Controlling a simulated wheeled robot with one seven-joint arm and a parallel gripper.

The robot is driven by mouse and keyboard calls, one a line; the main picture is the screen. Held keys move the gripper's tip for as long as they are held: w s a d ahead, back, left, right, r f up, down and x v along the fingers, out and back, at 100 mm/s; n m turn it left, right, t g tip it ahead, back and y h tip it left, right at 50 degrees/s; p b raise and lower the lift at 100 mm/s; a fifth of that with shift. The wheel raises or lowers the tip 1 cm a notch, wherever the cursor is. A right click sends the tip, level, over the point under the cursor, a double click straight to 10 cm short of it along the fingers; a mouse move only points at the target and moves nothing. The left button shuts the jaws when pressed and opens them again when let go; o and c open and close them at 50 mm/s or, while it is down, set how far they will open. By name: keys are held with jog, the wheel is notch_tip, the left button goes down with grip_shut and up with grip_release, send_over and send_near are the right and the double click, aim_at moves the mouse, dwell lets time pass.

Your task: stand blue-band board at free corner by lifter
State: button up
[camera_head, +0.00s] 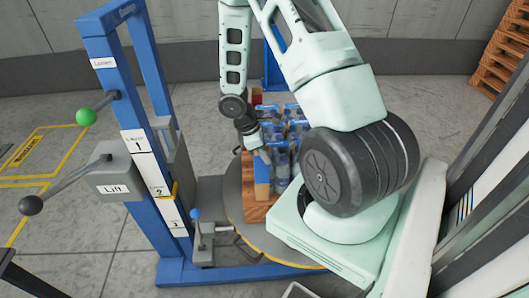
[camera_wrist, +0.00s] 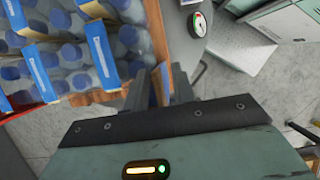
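The blue-band board (camera_wrist: 157,38) is a tall brown strip in the wrist view, with blue showing low between my fingers. My gripper (camera_wrist: 160,88) appears shut on it, one dark finger on each side. In the head view, my gripper (camera_head: 254,148) is over the lifter side of the bottle load (camera_head: 282,160), and a tan and blue board face (camera_head: 262,188) shows below it. The board's foot is hard to make out, so I cannot tell whether it touches the pallet (camera_head: 252,213). The blue lifter frame (camera_head: 112,90) stands to the left.
The pallet sits on a round turntable (camera_head: 234,205). The lift lever (camera_head: 68,191) and a green-knobbed lever (camera_head: 86,117) stick out left from the frame. A small blue-topped lever (camera_head: 196,214) stands near the turntable. My arm hides the load's right side.

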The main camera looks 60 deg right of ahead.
jog(key=v, duration=1.3)
jog(key=a+r+t, duration=0.1)
jog(key=a+r, duration=0.3)
jog(key=a, duration=0.7)
jog(key=s+a+r+t+y, duration=0.1)
jog(key=s+a+r, duration=0.2)
jog(key=s+a, duration=0.4)
jog(key=s+a+r+t+y, duration=0.1)
jog(key=s+a+r+y, duration=0.1)
jog(key=s+a, duration=0.6)
jog(key=a+r, duration=0.1)
jog(key=a, duration=0.6)
jog(key=shift+a+r+y+p, duration=0.3)
jog(key=shift+a+r+p, duration=0.05)
jog(key=shift+a+r, duration=0.05)
